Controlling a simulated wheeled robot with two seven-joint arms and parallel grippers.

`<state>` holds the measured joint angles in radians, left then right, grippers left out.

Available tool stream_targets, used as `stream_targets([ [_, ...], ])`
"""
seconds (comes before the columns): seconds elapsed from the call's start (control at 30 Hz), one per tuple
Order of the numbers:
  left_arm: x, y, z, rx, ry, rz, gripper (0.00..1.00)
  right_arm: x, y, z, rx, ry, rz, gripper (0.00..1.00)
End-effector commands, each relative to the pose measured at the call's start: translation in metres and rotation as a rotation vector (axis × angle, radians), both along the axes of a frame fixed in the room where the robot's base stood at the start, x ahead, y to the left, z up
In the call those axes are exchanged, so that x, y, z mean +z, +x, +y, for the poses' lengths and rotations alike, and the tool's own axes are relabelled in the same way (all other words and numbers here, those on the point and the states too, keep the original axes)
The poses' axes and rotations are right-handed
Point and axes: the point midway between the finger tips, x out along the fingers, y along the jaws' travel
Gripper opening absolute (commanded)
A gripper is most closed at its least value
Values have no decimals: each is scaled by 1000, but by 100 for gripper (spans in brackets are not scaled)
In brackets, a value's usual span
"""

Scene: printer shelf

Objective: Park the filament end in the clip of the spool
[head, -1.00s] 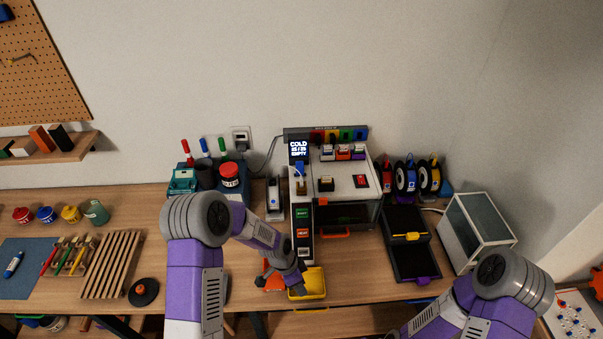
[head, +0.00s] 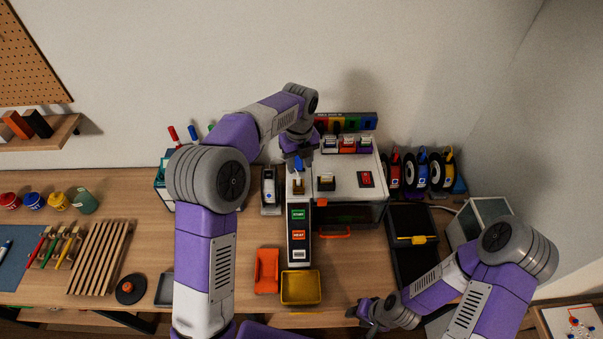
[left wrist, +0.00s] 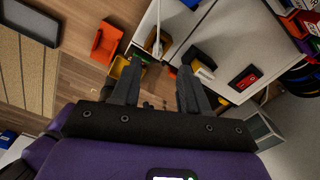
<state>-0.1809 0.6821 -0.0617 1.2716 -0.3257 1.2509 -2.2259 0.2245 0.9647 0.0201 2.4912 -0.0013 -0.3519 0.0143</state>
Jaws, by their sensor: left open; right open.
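Several filament spools stand in a row at the back right, with red (head: 395,170), blue (head: 408,172) and yellow (head: 448,170) parts. I cannot make out a spool clip or a loose filament end. My left gripper (head: 299,163) is over the printer's narrow front tower (head: 300,215), by a small blue part at its top. In the left wrist view its fingers (left wrist: 160,70) are apart with nothing between them; a pale rod (left wrist: 157,46) shows beyond the tips. My right gripper (head: 372,312) is open at the table's front edge, far from the spools.
The white printer (head: 345,185) stands mid-table. A black tray (head: 412,245) with a yellow tool lies right of it, before the spools. An orange bin (head: 266,270) and a yellow bin (head: 300,287) sit in front. A glass-sided box (head: 480,220) is at the right.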

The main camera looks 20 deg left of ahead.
Motion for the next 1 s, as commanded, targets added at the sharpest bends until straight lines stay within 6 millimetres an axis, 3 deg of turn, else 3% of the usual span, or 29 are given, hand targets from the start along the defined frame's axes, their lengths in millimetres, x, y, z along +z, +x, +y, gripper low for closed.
stream_targets([
  [0.4,-57,1,2,1,0,5,44,7,0,0,-1,0,-1,43],
  [0.73,-66,1,2,2,0,2,44,7,0,0,-1,0,-1,43],
  [1.0,-65,1,2,2,0,2,3,7,0,0,0,0,-1,43],
])
